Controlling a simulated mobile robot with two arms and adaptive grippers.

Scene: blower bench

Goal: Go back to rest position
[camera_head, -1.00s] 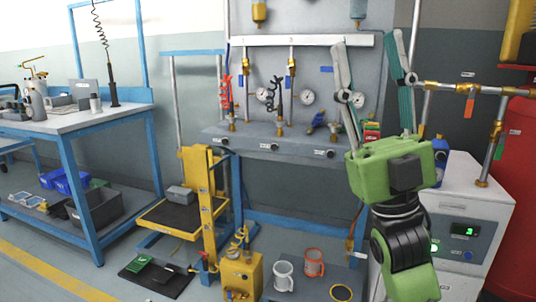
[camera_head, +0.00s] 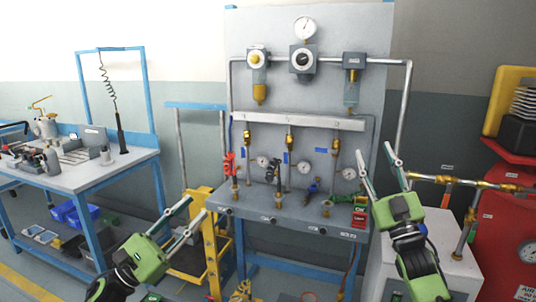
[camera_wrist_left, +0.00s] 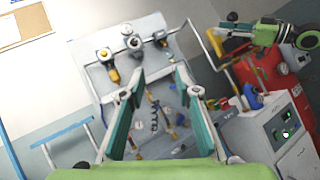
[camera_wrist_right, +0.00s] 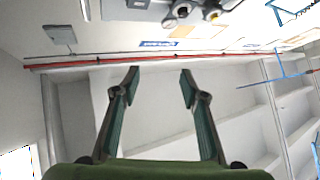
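My left gripper (camera_head: 192,212) is green with teal finger pads. It is open and empty at the lower left of the head view, in front of the yellow stand. In the left wrist view its fingers (camera_wrist_left: 155,82) are spread with nothing between them, facing the grey blower panel. My right gripper (camera_head: 376,160) is open and points upward in front of the right side of the panel bench. In the right wrist view its fingers (camera_wrist_right: 160,78) are apart and empty, with ceiling and wall beyond them.
The grey panel (camera_head: 375,92) carries gauges, valves and hoses above a grey shelf (camera_head: 290,222). A blue-framed table (camera_head: 82,178) stands at left and a yellow stand (camera_head: 210,250) near my left gripper. A white cabinet (camera_head: 462,268) and red tank (camera_head: 508,225) are at right.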

